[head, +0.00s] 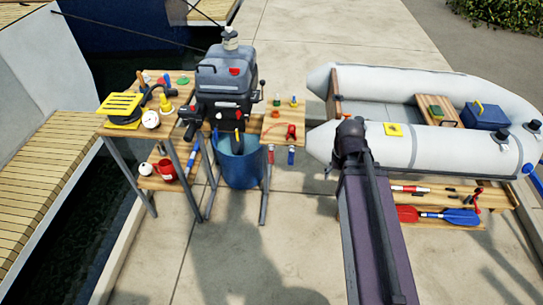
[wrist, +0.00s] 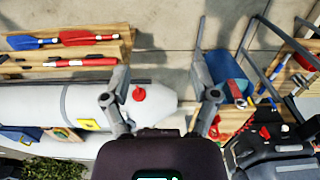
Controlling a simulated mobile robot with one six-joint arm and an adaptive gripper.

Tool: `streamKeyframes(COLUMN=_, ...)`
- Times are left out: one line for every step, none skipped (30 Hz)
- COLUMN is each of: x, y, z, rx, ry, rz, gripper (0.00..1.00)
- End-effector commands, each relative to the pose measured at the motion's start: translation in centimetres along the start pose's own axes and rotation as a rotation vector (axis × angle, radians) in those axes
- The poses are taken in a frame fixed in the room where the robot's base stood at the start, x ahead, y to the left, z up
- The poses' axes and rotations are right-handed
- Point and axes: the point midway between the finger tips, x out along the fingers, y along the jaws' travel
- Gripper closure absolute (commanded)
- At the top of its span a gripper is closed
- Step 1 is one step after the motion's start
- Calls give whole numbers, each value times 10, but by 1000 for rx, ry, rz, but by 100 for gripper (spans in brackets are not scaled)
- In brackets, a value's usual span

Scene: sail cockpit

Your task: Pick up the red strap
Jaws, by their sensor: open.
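A narrow red strap (head: 270,155) hangs from the front edge of the small wooden table (head: 277,137), left of a similar blue strap (head: 291,156). A red looped cord (head: 291,131) lies on that table top. In the wrist view a red piece (wrist: 214,126) shows beside my right finger; I cannot tell which red item it is. My gripper (wrist: 160,78) is open and empty, its fingers wide apart above the pavement and the boat's end. In the head view my arm reaches forward and the gripper's fingers are hidden.
An outboard motor (head: 224,85) stands left of the small table, with a blue bucket (head: 240,168) below. A grey inflatable boat (head: 440,147) lies to the right, with paddles (head: 450,216) on a low shelf. A yellow-topped item (head: 122,106) sits on the left bench. Pavement in front is clear.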

Motion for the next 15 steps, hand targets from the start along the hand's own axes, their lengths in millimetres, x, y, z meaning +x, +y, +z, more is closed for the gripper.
streamKeyframes(x=2, y=-5, z=-13, rx=-2, ry=0, rz=0, gripper=23)
streamKeyframes(x=3, y=-8, z=-19, rx=-1, ry=0, rz=0, gripper=23)
streamKeyframes(x=4, y=-13, z=-29, rx=0, ry=0, rz=0, gripper=23)
streamKeyframes(x=5, y=-18, z=-38, rx=0, ry=0, rz=0, gripper=23)
streamKeyframes(x=6, y=-23, z=-47, rx=-2, ry=0, rz=0, gripper=23)
streamKeyframes(x=8, y=-31, z=-60, rx=-3, ry=0, rz=0, gripper=23)
streamKeyframes(x=9, y=-37, z=-70, rx=-2, ry=0, rz=0, gripper=23)
streamKeyframes(x=10, y=-45, z=-81, rx=-2, ry=0, rz=0, gripper=23)
streamKeyframes(x=12, y=-55, z=-96, rx=1, ry=0, rz=0, gripper=23)
streamKeyframes(x=14, y=-64, z=-108, rx=1, ry=1, rz=0, gripper=23)
streamKeyframes(x=15, y=-73, z=-119, rx=3, ry=1, rz=-1, gripper=23)
streamKeyframes(x=17, y=-87, z=-135, rx=5, ry=1, rz=-1, gripper=23)
streamKeyframes(x=18, y=-97, z=-146, rx=7, ry=1, rz=-1, gripper=23)
streamKeyframes(x=20, y=-107, z=-157, rx=8, ry=0, rz=-1, gripper=23)
streamKeyframes(x=21, y=-121, z=-171, rx=10, ry=0, rz=-1, gripper=23)
